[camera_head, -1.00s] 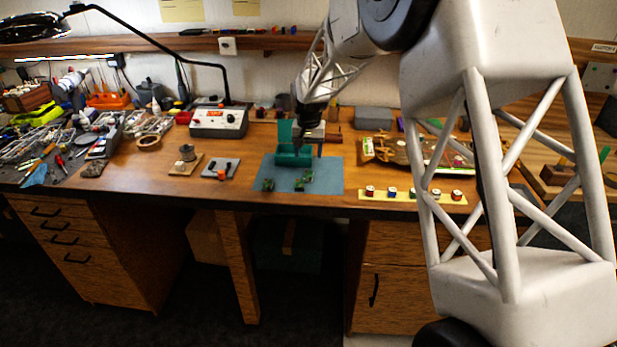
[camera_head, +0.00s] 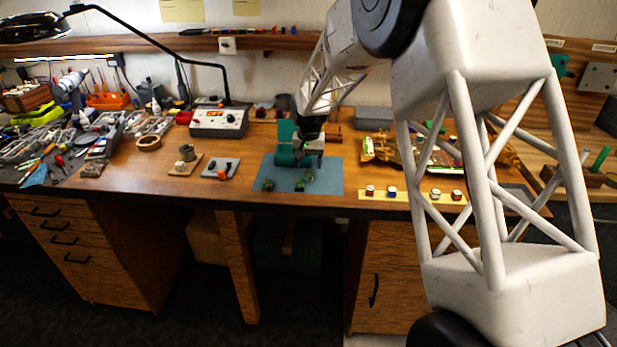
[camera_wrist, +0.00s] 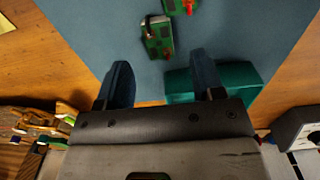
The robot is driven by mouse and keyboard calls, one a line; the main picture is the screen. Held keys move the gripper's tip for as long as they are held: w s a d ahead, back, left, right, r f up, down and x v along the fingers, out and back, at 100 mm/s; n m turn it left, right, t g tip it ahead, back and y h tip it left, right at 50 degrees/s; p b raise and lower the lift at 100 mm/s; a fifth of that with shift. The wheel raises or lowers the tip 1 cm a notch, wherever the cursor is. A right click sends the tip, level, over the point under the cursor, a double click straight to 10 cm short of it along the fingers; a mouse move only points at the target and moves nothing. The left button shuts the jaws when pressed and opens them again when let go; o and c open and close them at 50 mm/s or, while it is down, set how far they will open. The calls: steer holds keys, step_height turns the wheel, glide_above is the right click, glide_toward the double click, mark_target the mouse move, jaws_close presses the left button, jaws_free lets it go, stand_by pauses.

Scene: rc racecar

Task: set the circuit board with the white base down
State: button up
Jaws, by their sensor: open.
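Several small green circuit boards lie on the blue mat (camera_head: 330,178): one at the left (camera_head: 268,185) and others close together on its right (camera_head: 308,175). One board (camera_wrist: 158,36) shows whole in the wrist view and another (camera_wrist: 180,5) is cut off by its top edge. I cannot tell which has the white base. My gripper (camera_wrist: 160,82) is open and empty between its dark blue fingers, apart from these boards. It also shows in the head view (camera_head: 309,158) over the back of the mat. One finger overlaps the teal box (camera_wrist: 240,78); contact is unclear.
The teal box (camera_head: 284,158) stands partly behind my gripper. A yellow strip (camera_head: 412,197) with several small coils lies right of the mat. A grey plate (camera_head: 221,169) and a spool on a wooden base (camera_head: 187,162) stand left. The mat's front right is clear.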

mark_target(309, 174)
steer(key=shift+s+f, duration=0.1)
steer(key=shift+f, duration=1.85)
steer(key=c, duration=1.1)
steer(key=shift+o, duration=0.2)
steer(key=shift+r, duration=0.1)
steer(key=shift+r, duration=1.4)
steer(key=shift+s+d+r, duration=0.1)
steer(key=shift+s+r, duration=0.1)
steer(key=shift+r, duration=0.1)
steer(key=s+d, duration=0.2)
steer(key=s, duration=0.5)
steer(key=s+d+r, duration=0.1)
steer(key=s+d, duration=0.1)
steer(key=s, duration=0.6)
steer(key=shift+d+r, duration=0.2)
steer(key=shift+d, duration=0.1)
